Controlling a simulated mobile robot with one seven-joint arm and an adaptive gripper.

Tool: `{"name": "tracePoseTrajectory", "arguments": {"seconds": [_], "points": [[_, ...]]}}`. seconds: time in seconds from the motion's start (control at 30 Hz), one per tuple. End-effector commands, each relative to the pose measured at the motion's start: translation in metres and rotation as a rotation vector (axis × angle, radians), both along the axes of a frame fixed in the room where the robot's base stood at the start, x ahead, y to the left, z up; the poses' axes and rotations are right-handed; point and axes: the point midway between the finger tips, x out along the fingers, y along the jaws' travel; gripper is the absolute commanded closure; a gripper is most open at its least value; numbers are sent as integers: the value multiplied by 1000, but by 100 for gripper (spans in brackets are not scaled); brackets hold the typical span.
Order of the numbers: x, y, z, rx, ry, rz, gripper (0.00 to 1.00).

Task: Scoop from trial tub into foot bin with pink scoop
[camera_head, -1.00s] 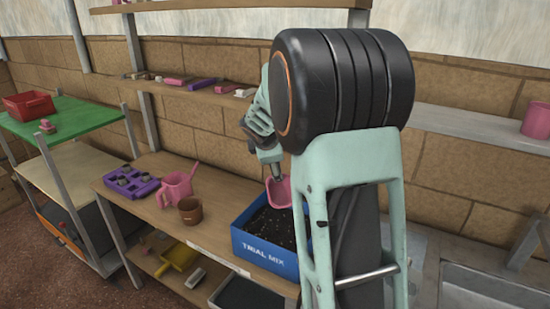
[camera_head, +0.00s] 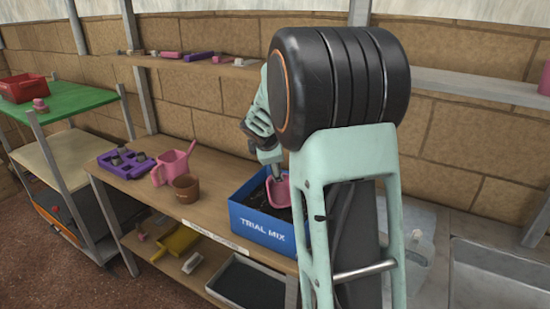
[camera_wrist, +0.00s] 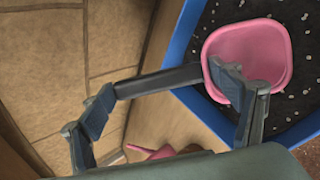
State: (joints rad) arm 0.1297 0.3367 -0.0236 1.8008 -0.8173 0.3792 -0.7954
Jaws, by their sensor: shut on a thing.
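The trial tub (camera_head: 262,229) is a blue box lettered TRIAL MIX, filled with dark speckled mix, on the wooden bench. My gripper (camera_head: 275,171) is over the tub and shut on the pink scoop (camera_head: 281,191). The scoop's bowl is low inside the tub near the mix; I cannot tell whether it touches. In the wrist view the pink scoop (camera_wrist: 249,55) shows over the mix inside the blue rim, and its bowl looks empty. A grey bin with a dark inside, likely the foot bin (camera_head: 222,292), stands low under the bench front.
A pink watering can (camera_head: 172,168) and a brown pot (camera_head: 186,188) stand left of the tub. A purple tray (camera_head: 125,165) is farther left. A yellow dustpan (camera_head: 177,243) lies on the lower shelf. A sink (camera_head: 490,275) is at right. My arm hides the tub's right side.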

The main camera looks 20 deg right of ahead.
Motion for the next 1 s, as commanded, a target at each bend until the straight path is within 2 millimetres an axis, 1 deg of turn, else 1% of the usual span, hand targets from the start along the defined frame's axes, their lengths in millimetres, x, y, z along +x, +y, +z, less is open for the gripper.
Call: {"name": "tracePoseTrajectory", "arguments": {"seconds": [0.03,0.17,0.23,0.57,0.67,1.0], "points": [[0,0,-10,0,-1,0,41],[0,0,-23,1,0,-1,41],[-6,1,-20,1,-3,-1,41],[-40,6,-23,1,-3,-1,41],[-38,6,-17,3,18,-1,41],[-33,5,-23,14,87,0,41]]}}
